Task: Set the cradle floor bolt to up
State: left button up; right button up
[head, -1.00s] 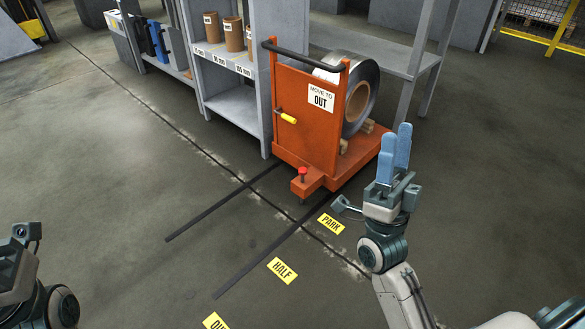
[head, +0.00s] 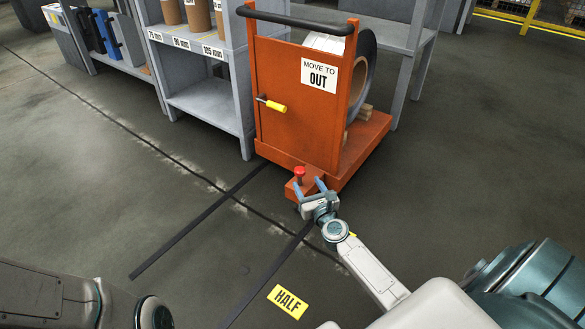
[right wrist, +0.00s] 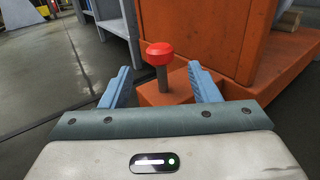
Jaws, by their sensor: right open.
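The cradle floor bolt is a red knob (head: 299,171) on a short grey stem, standing upright on a small orange block at the front corner of the orange cradle cart (head: 285,135). My right gripper (head: 309,184) is open at this block, with its two blue fingers pointing toward the bolt. In the right wrist view the red knob (right wrist: 160,50) and its stem show between the open fingers (right wrist: 158,70), a little beyond the tips, with gaps on both sides. Only a link of my left arm shows at the lower left; its gripper is out of view.
The cart carries a steel coil (head: 363,72), a black push handle, a yellow-gripped lever (head: 275,106) and a "MOVE TO OUT" sign (head: 319,76). A grey shelf (head: 205,95) stands close on its left. Dark floor rails and a "HALF" label (head: 288,301) lie in front on clear floor.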

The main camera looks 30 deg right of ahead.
aim_at(298, 167)
jog(key=w, duration=0.3)
jog(key=w+d+b, duration=0.1)
jog(key=w, duration=0.2)
jog(key=w+d+b, duration=0.1)
jog(key=w, duration=0.2)
jog(key=shift+w+r, duration=0.1)
